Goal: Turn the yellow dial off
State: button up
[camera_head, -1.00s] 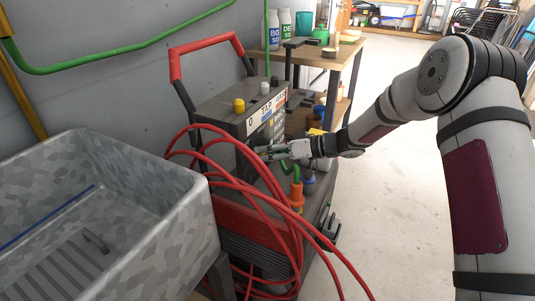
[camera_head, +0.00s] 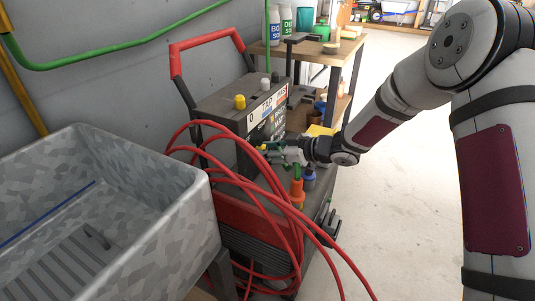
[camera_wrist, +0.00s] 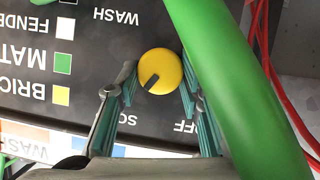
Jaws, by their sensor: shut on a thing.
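The yellow dial (camera_wrist: 166,65) is on the dark front panel of the machine, between my fingertips in the wrist view. Its black pointer mark points down and left in that picture, toward a partly hidden label starting "SO". The partly hidden "OFF" label (camera_wrist: 184,126) is below and right of the dial, upside down. My gripper (camera_wrist: 160,82) is shut on the dial, one finger on each side. In the head view my gripper (camera_head: 268,151) is at the machine's front panel, and it mostly hides the dial there.
A thick green hose (camera_wrist: 232,80) passes close beside my right finger in the wrist view. Red hose loops (camera_head: 215,160) hang in front of the machine (camera_head: 215,95). A yellow knob (camera_head: 239,102) is on its top. A metal sink (camera_head: 140,220) stands at left.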

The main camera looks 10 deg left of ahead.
jog(key=shift+s+f+n+t+b, duration=0.1)
jog(key=shift+n+t+b, duration=0.45)
jog(key=shift+b, duration=0.65)
jog(key=shift+s+f+n+t+b, duration=0.1)
jog(key=shift+n+t+b, duration=0.15)
jog(key=shift+n+b, duration=0.75)
jog(key=shift+b, duration=0.35)
jog(key=o, duration=1.1)
jog(key=shift+r, duration=0.1)
jog(key=shift+o, duration=0.2)
jog(key=v, duration=1.2)
jog(key=shift+s+a+r, duration=0.1)
jog(key=shift+a, duration=0.05)
